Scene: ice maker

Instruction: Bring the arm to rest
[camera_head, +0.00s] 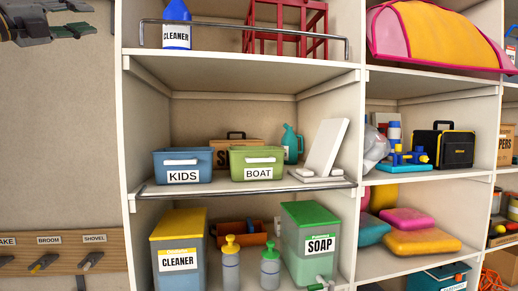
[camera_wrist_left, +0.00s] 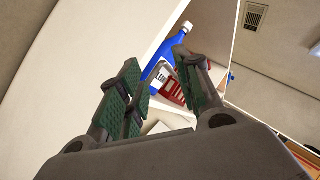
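My left gripper (camera_head: 88,18) is in the upper left corner of the head view, in front of the bare wall and left of the shelving unit. In the left wrist view its two green-padded fingers (camera_wrist_left: 157,62) are spread apart with nothing held between them. Beyond the fingers are a blue cleaner bottle (camera_wrist_left: 170,50) and a red crate (camera_wrist_left: 174,90), apart from the gripper. My right gripper is in neither view.
The white shelving unit's left upright (camera_head: 121,150) stands right of the gripper. The cleaner bottle (camera_head: 177,14) is on the top shelf behind a metal rail (camera_head: 250,25). A tool rack (camera_head: 60,252) hangs low on the left wall. The wall between is clear.

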